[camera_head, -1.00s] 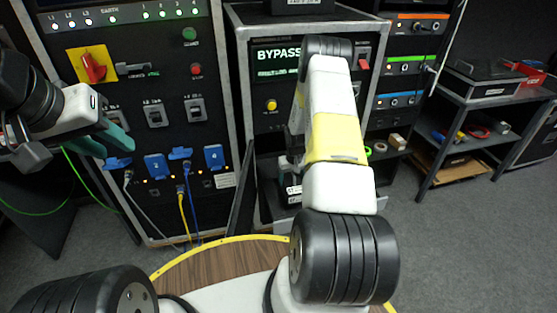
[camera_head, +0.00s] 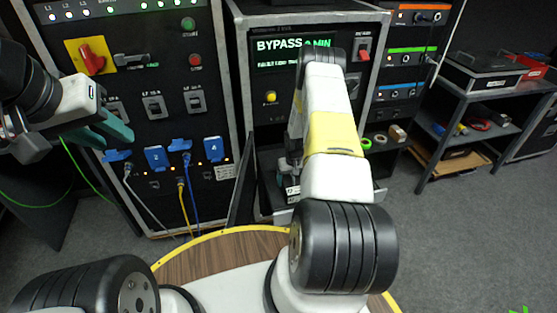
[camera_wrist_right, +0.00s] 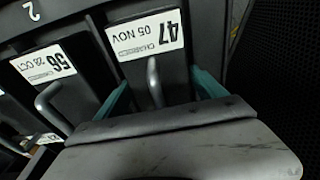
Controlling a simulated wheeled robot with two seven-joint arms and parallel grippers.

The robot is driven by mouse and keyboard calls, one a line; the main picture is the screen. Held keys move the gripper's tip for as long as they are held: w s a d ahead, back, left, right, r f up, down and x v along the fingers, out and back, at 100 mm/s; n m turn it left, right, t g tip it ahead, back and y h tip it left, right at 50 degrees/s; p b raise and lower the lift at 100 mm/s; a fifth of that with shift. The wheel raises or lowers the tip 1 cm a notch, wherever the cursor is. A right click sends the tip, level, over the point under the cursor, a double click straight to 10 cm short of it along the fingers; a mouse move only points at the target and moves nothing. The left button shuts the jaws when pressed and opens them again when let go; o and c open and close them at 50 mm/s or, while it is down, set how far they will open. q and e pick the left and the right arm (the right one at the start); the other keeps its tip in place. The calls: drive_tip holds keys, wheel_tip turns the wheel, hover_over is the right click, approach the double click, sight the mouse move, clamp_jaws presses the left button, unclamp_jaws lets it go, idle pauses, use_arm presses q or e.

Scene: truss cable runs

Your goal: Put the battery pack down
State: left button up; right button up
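In the right wrist view, a dark battery pack labelled 47, 05 NOV (camera_wrist_right: 146,36) has a grey handle (camera_wrist_right: 154,82). My right gripper (camera_wrist_right: 160,80) has its teal fingers spread apart, one on each side of that handle, with gaps showing; it is open. A second pack labelled 56, 28 OCT (camera_wrist_right: 44,65) sits to the left with its own handle. In the head view my right arm hides most of this area; a white label (camera_head: 292,191) shows low in the middle cabinet. My left gripper (camera_head: 112,130) hangs before the left cabinet; its finger gap is unclear.
The left cabinet has a red rotary switch (camera_head: 92,62), blue connectors (camera_head: 156,158) and hanging cables. The middle cabinet's display (camera_head: 292,53) reads BYPASS, partly hidden. A shelf trolley (camera_head: 475,88) stands at right. Grey floor (camera_head: 430,240) in front of it is open.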

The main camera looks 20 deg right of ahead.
drive_tip(key=shift+o, duration=0.8)
drive_tip(key=r, duration=0.4)
drive_tip(key=s+r, duration=0.1)
drive_tip(key=r, duration=0.7)
drive_tip(key=shift+s+r, duration=0.1)
drive_tip(key=shift+s, duration=0.25)
drive_tip(key=s+a+r+t, duration=0.1)
drive_tip(key=s+a+r, duration=0.15)
drive_tip(key=r, duration=0.75)
drive_tip(key=s+a+r, duration=0.2)
drive_tip(key=a+r, duration=0.1)
drive_tip(key=r, duration=0.7)
drive_tip(key=s+a+r+t, duration=0.1)
drive_tip(key=s+a+r, duration=0.1)
drive_tip(key=r, duration=0.8)
drive_tip(key=s+a+r, duration=0.3)
drive_tip(key=s+r, duration=0.1)
drive_tip(key=s, duration=0.3)
drive_tip(key=s+a+r+t+y, duration=0.1)
drive_tip(key=s+a+r, duration=0.1)
drive_tip(key=s+r, duration=0.2)
drive_tip(key=s+a+r+n+t+y, duration=0.1)
drive_tip(key=s+a+r, duration=0.2)
drive_tip(key=s, duration=0.8)
drive_tip(key=shift+a+r, duration=0.35)
drive_tip(key=shift+r, duration=0.5)
drive_tip(key=shift+s, duration=0.1)
